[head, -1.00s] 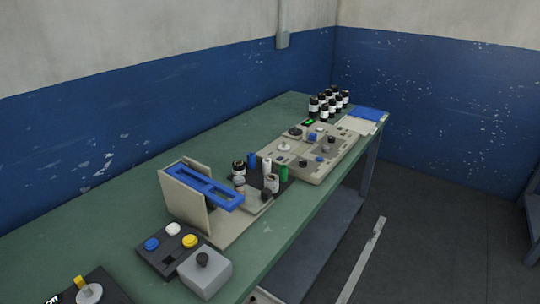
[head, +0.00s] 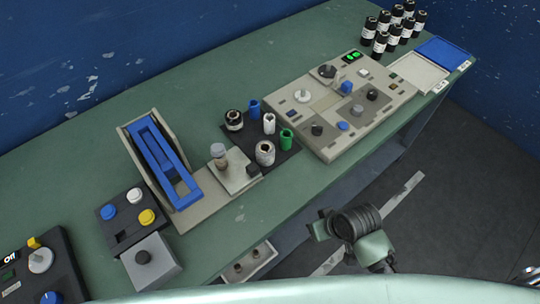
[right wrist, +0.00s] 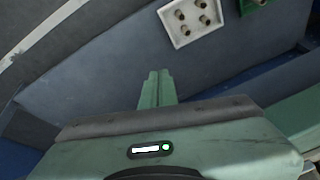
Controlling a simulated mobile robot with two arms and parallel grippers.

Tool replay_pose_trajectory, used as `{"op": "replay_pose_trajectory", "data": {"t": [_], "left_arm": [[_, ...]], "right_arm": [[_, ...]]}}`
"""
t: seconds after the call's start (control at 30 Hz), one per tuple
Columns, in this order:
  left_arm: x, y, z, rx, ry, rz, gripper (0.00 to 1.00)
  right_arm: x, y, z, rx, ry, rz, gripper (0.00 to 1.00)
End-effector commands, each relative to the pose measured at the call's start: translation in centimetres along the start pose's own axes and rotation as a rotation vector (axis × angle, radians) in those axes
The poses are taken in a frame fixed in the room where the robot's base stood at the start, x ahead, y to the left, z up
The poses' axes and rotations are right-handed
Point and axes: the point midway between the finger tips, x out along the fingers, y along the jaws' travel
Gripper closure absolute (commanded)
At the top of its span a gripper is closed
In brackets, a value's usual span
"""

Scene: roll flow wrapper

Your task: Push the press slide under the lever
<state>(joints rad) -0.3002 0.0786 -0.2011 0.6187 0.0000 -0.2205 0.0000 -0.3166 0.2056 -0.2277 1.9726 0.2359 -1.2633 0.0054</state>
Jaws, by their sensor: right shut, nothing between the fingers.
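The press has a blue lever (head: 165,160) raised over a beige base with an upright back plate. The press slide (head: 232,180) is a beige block to the right of the lever, clear of it. My right arm shows in the head view off the table's front edge, apart from the press. My left gripper is not in view.
A dark mat (head: 285,153) with several small cylinders lies right of the slide. A beige fixture board (head: 325,150) is further right. A button box (head: 120,238) stands left of the press. A white tray with brass-coloured parts (right wrist: 180,38) sits below the tabletop.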

Motion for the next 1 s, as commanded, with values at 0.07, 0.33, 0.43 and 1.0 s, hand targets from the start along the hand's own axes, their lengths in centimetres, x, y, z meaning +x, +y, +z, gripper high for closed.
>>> {"op": "replay_pose_trajectory", "data": {"t": [0.07,0.33,0.43,1.0], "left_arm": [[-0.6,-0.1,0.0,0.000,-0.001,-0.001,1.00],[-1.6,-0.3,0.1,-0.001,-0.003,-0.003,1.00],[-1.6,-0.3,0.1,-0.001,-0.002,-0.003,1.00],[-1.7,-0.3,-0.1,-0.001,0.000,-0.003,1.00]], "right_arm": [[-2.8,-0.8,-1.2,-0.020,0.016,-0.013,1.00],[-10.3,-3.4,-3.5,-0.091,0.050,-0.054,1.00],[-11.2,-4.7,-5.4,-0.148,0.064,-0.109,1.00],[-13.0,-6.5,-16.2,-0.354,0.029,-0.396,1.00]]}}
